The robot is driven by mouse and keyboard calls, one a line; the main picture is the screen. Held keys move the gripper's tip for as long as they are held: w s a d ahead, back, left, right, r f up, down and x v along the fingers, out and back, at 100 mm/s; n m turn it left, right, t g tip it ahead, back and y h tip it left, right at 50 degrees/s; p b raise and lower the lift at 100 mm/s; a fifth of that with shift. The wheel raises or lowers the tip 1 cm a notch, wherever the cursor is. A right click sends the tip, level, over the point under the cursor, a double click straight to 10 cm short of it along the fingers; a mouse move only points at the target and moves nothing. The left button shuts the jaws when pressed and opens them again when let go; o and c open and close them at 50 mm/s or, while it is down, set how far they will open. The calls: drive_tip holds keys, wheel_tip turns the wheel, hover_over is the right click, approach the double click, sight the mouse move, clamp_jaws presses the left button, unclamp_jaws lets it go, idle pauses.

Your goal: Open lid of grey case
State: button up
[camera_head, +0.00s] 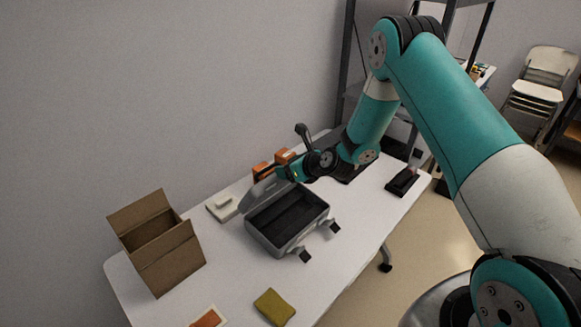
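The grey case (267,238) sits on the white table with its dark interior facing up. Its lid (262,192) stands raised along the back side, and two latches hang out at the front corners. My gripper (283,173) is at the upper edge of the lid, close to it or touching; I cannot tell which. Its fingertips are too small and partly hidden, so whether they are open or shut is unclear. No contents can be made out inside the case.
An open cardboard box (172,262) stands on the left of the table (235,275). A whitish block (222,207) and orange boxes (284,156) lie behind the case. A yellow-green cloth (273,307) lies in front. A black object (402,182) is at right.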

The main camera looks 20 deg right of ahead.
idle(0.4)
drive_tip(key=o, duration=1)
drive_tip(key=b+v, duration=0.4)
drive_tip(key=v, duration=1.3)
drive_tip(key=shift+s+r, duration=0.2)
drive_tip(key=shift+r, duration=0.05)
drive_tip(key=shift+d, duration=0.1)
